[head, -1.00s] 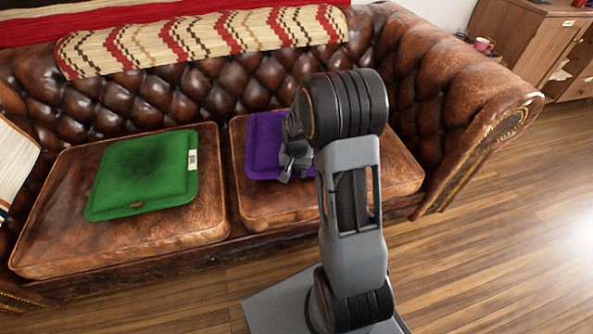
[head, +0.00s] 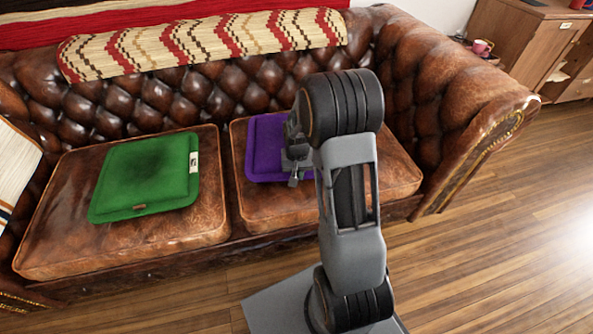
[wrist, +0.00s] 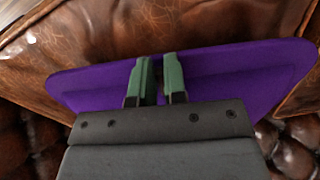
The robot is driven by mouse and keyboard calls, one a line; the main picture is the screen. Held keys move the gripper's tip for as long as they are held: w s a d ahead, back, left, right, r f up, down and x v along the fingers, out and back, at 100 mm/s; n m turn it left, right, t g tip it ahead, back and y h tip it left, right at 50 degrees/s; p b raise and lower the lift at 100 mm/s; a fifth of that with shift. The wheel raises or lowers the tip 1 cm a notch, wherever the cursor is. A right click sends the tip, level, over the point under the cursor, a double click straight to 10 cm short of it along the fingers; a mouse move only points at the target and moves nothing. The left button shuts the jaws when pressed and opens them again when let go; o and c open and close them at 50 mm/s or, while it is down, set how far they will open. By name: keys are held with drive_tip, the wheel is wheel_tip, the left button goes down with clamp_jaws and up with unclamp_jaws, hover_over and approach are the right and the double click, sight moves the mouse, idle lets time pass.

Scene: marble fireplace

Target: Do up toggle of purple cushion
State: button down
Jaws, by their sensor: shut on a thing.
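The purple cushion (head: 264,150) lies flat on the right seat of the brown leather sofa, partly hidden behind my arm. It also fills the middle of the wrist view (wrist: 235,85). My gripper (head: 294,178) is at the cushion's front right part. In the wrist view my gripper (wrist: 160,72) has its two green-grey fingers close together, with a narrow gap, over the cushion near its edge. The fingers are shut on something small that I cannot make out. The toggle is not clearly visible in either view, so its state cannot be told.
A green cushion (head: 147,178) with a small brown toggle (head: 139,207) at its front edge lies on the left seat. The sofa's tufted back (head: 190,90) and right arm (head: 445,90) rise around the seats. Wooden floor to the right is clear.

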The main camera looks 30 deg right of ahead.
drive_tip(key=c, duration=1.2)
unclamp_jaws()
drive_tip(key=shift+o, duration=0.2)
wheel_tip(320, 180, up, 14)
drive_tip(key=p, duration=0.4)
drive_tip(key=shift+p, duration=0.3)
drive_tip(key=shift+f, duration=0.1)
wheel_tip(320, 180, up, 20)
drive_tip(key=r+n+t+p, duration=0.1)
drive_tip(key=n+t+p, duration=0.1)
drive_tip(key=p, duration=1.1)
hover_over(297, 174)
drive_tip(key=s+a, duration=0.5)
drive_tip(key=s, duration=0.1)
drive_tip(key=s+a+r+n+p, duration=0.1)
drive_tip(key=s+a+r+p, duration=0.1)
drive_tip(key=s+r+p, duration=0.3)
drive_tip(key=s+a+r+n+t+p, duration=0.1)
drive_tip(key=s+a+r+p, duration=0.1)
drive_tip(key=s+r+p, duration=0.2)
wheel_tip(297, 174, up, 5)
drive_tip(key=p, duration=0.3)
drive_tip(key=shift+s+a+n+t, duration=0.3)
drive_tip(key=shift+s+a, duration=0.05)
